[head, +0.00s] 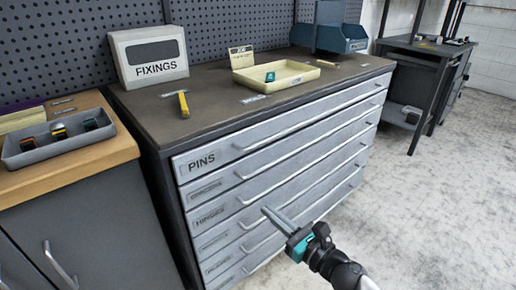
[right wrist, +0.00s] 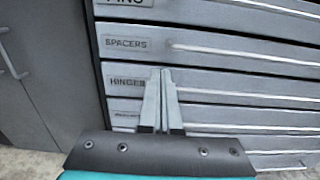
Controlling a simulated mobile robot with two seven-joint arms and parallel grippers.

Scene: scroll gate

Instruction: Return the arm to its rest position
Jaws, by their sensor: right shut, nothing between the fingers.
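My right gripper (head: 277,220) comes in from the lower right in the head view, in front of the grey drawer cabinet (head: 262,138). Its two fingers are together with nothing between them. In the right wrist view the shut fingers (right wrist: 162,75) overlap the drawer front beside the "HINGES" label (right wrist: 127,82). I cannot tell whether they touch the drawer front. All the drawers that show look shut. My left gripper is not in either view.
On the cabinet top stand a "FIXINGS" box (head: 149,58), a cream tray (head: 299,74) and a blue bin (head: 341,38). A wooden bench with a grey tray (head: 28,155) is at left. The floor (head: 450,190) at right is clear.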

